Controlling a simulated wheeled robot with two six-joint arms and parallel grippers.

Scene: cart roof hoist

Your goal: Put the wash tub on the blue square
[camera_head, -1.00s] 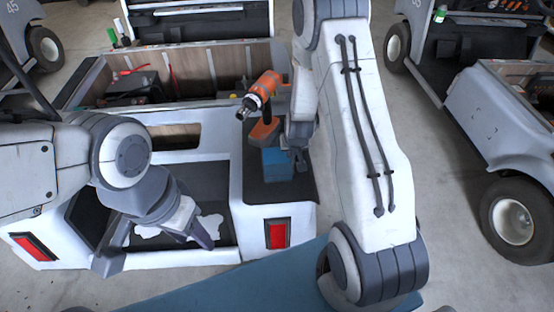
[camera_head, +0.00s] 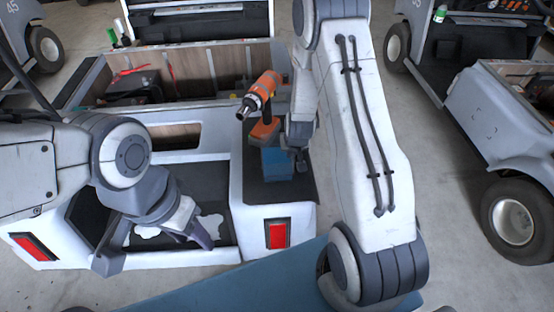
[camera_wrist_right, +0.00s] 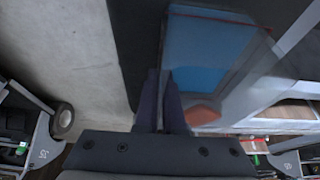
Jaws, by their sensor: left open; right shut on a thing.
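A small blue box-like shape (camera_head: 278,163), which looks like the wash tub, is at the cart's dark rear deck, just in front of the orange drill. In the right wrist view a see-through, blurred outline surrounds a bright blue patch (camera_wrist_right: 208,48). I cannot tell there where the tub ends and the blue square begins. My right gripper (camera_head: 300,162) is at the tub's right side, shut on its edge; its fingers also show in the right wrist view (camera_wrist_right: 161,85). My left gripper (camera_head: 155,250) is open and empty, low over the cart's left rear deck.
An orange drill (camera_head: 264,95) stands close behind the tub. White crumpled cloths (camera_head: 148,231) lie on the left deck. A wooden-walled cargo bed (camera_head: 195,70) is behind. Another cart (camera_head: 500,130) stands at the right, with bare floor between.

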